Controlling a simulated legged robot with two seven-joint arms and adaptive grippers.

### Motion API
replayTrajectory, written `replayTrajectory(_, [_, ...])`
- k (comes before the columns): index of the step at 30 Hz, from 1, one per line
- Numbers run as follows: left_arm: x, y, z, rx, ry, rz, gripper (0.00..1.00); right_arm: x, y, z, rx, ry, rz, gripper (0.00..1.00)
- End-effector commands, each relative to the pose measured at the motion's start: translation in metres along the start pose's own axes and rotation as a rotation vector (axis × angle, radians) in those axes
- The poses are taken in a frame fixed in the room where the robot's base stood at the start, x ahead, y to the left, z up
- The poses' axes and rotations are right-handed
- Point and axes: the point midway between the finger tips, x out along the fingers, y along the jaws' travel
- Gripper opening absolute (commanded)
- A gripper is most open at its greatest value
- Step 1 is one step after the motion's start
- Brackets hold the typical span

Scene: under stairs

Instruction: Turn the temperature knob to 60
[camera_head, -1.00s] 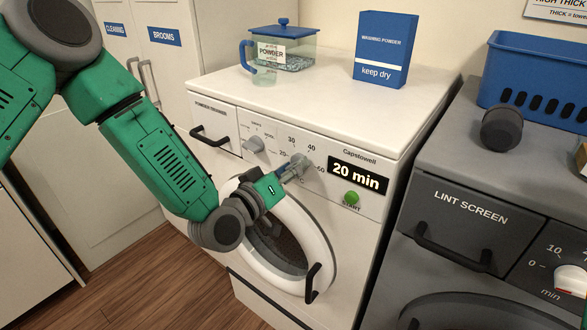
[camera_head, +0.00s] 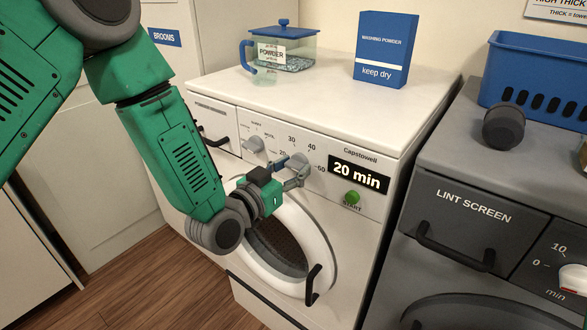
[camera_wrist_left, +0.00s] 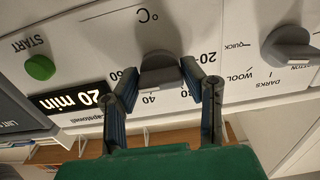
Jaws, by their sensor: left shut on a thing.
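The grey temperature knob (camera_head: 299,162) sits on the white washer's panel, among printed marks including 20, 30, 40 and 60. My left gripper (camera_head: 292,172) is at the knob, reaching in from the lower left. In the left wrist view, which shows the panel upside down, its two fingers (camera_wrist_left: 162,82) lie on either side of the knob (camera_wrist_left: 160,72), shut on it. The fingers partly cover the dial marks, and I cannot tell exactly which mark the knob points to. My right gripper is not in view.
A display (camera_head: 357,176) reads "20 min" beside a green START button (camera_head: 351,198). Another knob (camera_head: 253,144) is to the left. The round door (camera_head: 322,248) is below my gripper. A powder container (camera_head: 284,48) and washing powder box (camera_head: 385,48) stand on top.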

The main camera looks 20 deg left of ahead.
Motion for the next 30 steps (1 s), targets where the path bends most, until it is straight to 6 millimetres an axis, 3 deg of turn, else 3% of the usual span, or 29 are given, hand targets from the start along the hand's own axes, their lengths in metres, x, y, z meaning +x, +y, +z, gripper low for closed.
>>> replayTrajectory(1, [-0.003,0.001,0.007,0.005,-0.020,0.003,0.08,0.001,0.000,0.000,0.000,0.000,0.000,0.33])
replayTrajectory(14, [-0.003,0.002,0.007,0.011,-0.019,0.004,0.08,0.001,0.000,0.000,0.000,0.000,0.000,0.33])
replayTrajectory(15, [-0.003,0.002,0.007,0.011,-0.018,0.004,0.51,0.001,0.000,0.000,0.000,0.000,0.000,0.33])
replayTrajectory(16, [-0.003,0.002,0.006,0.010,-0.017,0.004,0.57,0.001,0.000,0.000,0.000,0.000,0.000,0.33])
replayTrajectory(26, [-0.003,0.001,0.002,0.011,-0.007,0.002,0.57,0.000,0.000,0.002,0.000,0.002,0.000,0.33])
replayTrajectory(30, [-0.016,0.001,0.002,0.010,-0.007,0.002,0.57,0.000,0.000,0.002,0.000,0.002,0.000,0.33])
